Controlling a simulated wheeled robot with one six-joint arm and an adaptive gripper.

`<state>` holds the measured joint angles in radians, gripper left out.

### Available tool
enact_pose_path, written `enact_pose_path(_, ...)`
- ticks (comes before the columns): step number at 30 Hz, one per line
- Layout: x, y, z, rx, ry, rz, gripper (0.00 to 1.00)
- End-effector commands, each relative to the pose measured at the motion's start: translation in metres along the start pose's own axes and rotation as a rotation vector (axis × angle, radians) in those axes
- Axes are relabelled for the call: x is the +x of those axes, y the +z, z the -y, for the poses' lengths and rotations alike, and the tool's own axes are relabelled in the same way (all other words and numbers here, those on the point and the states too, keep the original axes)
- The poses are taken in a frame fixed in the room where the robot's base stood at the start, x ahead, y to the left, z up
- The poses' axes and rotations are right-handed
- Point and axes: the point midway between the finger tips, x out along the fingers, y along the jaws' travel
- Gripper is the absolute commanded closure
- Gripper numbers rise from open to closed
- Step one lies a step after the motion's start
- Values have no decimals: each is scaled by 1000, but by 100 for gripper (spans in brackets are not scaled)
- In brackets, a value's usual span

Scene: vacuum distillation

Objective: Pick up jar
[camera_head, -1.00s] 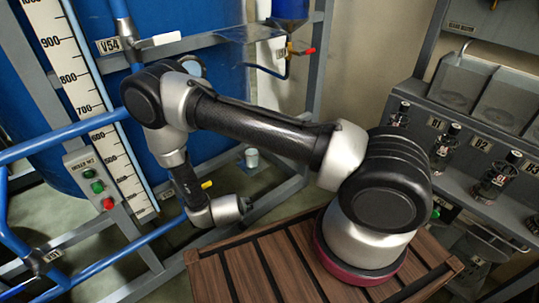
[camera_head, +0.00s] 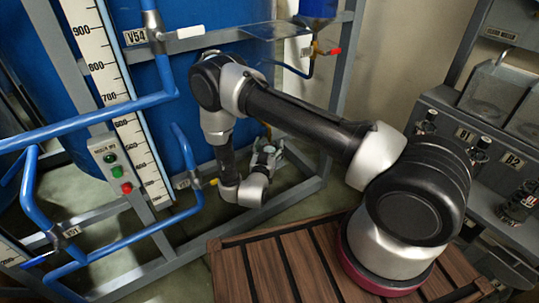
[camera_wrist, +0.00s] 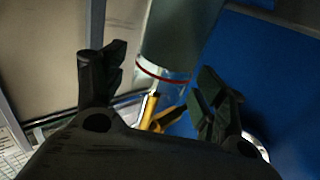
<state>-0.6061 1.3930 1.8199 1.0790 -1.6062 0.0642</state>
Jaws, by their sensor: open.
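My gripper (camera_head: 268,152) is open beside the blue tank, low by the grey frame in the head view. In the wrist view its two dark fingers (camera_wrist: 158,80) stand apart. In the head view my gripper and wrist cover the spot, so I cannot make out the jar there.
The blue tank (camera_head: 185,100) stands close behind my arm. A yellow valve handle (camera_wrist: 150,105) shows below the cylinder in the wrist view. Blue pipes (camera_head: 90,130) and the grey frame (camera_head: 300,195) crowd the area. A slatted wooden top (camera_head: 290,255) lies in front.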

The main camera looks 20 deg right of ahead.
Motion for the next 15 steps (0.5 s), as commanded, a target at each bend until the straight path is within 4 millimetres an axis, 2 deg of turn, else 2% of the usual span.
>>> enact_pose_path(3, 8, 0, 0, -1, 0, 1, 29)
enact_pose_path(9, 9, 0, 0, -2, -1, 1, 29)
enact_pose_path(15, 8, 0, 0, -2, -1, 2, 65)
